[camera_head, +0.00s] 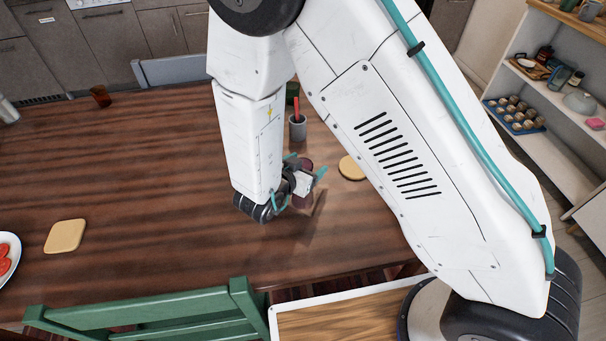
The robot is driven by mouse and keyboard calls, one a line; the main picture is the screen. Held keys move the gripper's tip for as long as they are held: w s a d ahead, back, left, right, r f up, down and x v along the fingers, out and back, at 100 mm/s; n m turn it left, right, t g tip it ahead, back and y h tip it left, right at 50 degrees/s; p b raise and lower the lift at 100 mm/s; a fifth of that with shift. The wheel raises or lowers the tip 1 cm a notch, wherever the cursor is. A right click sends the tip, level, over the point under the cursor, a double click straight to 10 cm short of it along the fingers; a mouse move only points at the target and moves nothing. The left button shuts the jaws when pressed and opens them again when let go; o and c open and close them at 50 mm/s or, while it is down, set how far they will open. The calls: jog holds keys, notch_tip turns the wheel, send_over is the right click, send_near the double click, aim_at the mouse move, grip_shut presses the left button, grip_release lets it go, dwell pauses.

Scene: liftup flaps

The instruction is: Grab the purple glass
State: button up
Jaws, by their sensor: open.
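My gripper (305,168) is low over the wooden table, right of my white forearm. Its teal-tipped fingers are spread apart. A dark purple-red glass (306,198) shows at the gripper, partly hidden by the gripper's body and fingers. It seems to stand between or just beside the fingers; I cannot tell whether they touch it.
The table (150,170) is mostly clear on the left. A grey cup (298,130) with a red item stands behind the gripper. A round tan coaster (352,167) lies to its right. A brown glass (100,96) stands far left. A green chair (150,315) is in front.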

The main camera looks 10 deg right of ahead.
jog(key=c, duration=1.1)
jog(key=shift+r, duration=0.2)
